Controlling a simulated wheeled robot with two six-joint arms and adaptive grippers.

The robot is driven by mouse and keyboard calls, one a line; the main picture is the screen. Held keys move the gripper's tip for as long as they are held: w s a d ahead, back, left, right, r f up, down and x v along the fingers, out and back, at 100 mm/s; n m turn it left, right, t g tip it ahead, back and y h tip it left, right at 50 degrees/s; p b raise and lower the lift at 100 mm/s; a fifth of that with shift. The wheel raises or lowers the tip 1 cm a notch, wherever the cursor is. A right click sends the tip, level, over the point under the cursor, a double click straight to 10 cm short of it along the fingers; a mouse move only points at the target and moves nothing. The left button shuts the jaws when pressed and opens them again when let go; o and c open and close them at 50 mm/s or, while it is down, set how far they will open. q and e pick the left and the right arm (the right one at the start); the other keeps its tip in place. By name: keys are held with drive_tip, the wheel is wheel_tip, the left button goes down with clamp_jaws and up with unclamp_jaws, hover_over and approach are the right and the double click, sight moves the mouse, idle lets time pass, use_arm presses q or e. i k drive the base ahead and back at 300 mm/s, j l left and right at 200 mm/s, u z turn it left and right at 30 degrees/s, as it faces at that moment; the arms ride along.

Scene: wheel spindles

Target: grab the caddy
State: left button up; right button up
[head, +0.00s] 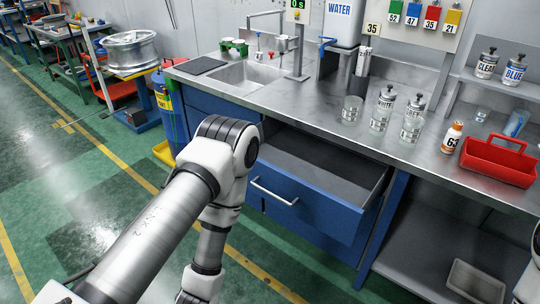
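A red caddy (498,160) with a raised bar handle stands upright on the steel counter at the far right. It looks empty, and nothing touches its handle. My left arm reaches in from the lower left, bends at its elbow in front of the drawers and runs down out of the picture. My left gripper is below the frame edge. Only a small part of my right arm shows at the right edge, below the counter front, and my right gripper is out of view.
An orange-capped bottle (452,138) stands just left of the caddy. Several glass jars stand further left on the counter (300,108). A blue drawer (300,205) is pulled open below the counter. A shelf with labelled bottles (486,64) is behind the caddy.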

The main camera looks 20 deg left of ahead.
sight(512, 167)
drive_tip(key=u, duration=0.8)
drive_tip(key=z, duration=1.5)
